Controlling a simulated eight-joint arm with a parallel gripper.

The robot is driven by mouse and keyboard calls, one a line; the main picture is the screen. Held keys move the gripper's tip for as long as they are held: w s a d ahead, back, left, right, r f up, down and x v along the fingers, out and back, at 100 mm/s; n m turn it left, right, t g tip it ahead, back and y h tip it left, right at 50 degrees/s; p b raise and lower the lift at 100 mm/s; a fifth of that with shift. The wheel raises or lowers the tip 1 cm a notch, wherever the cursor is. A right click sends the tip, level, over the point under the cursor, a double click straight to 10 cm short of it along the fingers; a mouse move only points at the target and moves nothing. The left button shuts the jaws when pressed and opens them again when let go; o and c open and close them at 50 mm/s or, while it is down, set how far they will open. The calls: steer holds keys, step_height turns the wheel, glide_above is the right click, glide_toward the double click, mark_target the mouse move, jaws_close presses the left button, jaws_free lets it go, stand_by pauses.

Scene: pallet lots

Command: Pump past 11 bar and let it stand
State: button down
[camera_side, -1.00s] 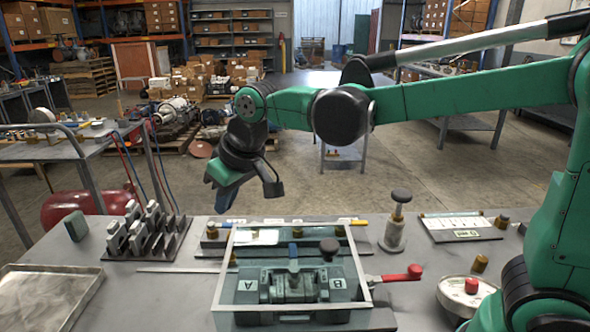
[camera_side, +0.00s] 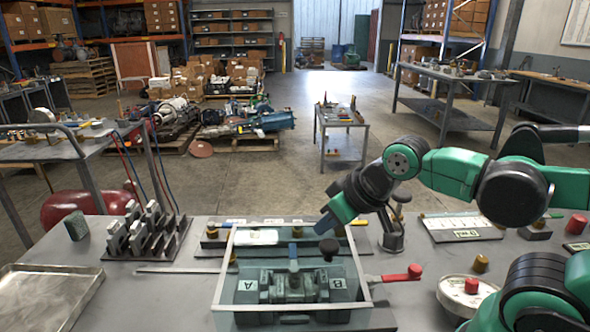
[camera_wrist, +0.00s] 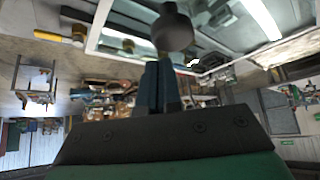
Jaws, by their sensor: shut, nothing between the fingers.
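My gripper (camera_side: 325,225) is shut and empty. Its fingertips are just above and behind a black ball knob (camera_side: 329,246) at the clear-sided guard box (camera_side: 226,272). In the wrist view the shut fingers (camera_wrist: 158,82) point at the dark ball knob (camera_wrist: 172,30); I cannot tell if they touch it. The box covers a grey fixture marked A and B, with a blue-topped part (camera_side: 293,258). A red-handled lever (camera_side: 400,275) sticks out to the right of the box. A round white gauge-like unit (camera_side: 452,291) with a red knob stands at right; no reading is legible.
A slotted metal rack (camera_side: 145,238) and an empty tray (camera_side: 35,295) lie at left. A labelled plate (camera_side: 460,228) lies at back right. The bench between rack and box is mostly clear.

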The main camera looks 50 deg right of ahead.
steer(key=w+d+r+n+g+h, duration=0.1)
steer(key=d+r+n+g, duration=0.25)
steer(key=d+r, duration=0.5)
step_height(320, 180, up, 5)
steer(key=n+g, duration=0.4)
steer(key=n, duration=0.2)
glide_above(402, 193)
steer(key=shift+s+r+m+t+y, duration=0.1)
steer(key=shift+m+t+y, duration=0.15)
steer(key=shift+y, duration=0.15)
step_height(402, 193, down, 14)
steer(key=shift+f, duration=0.1)
steer(key=shift+f, duration=1.75)
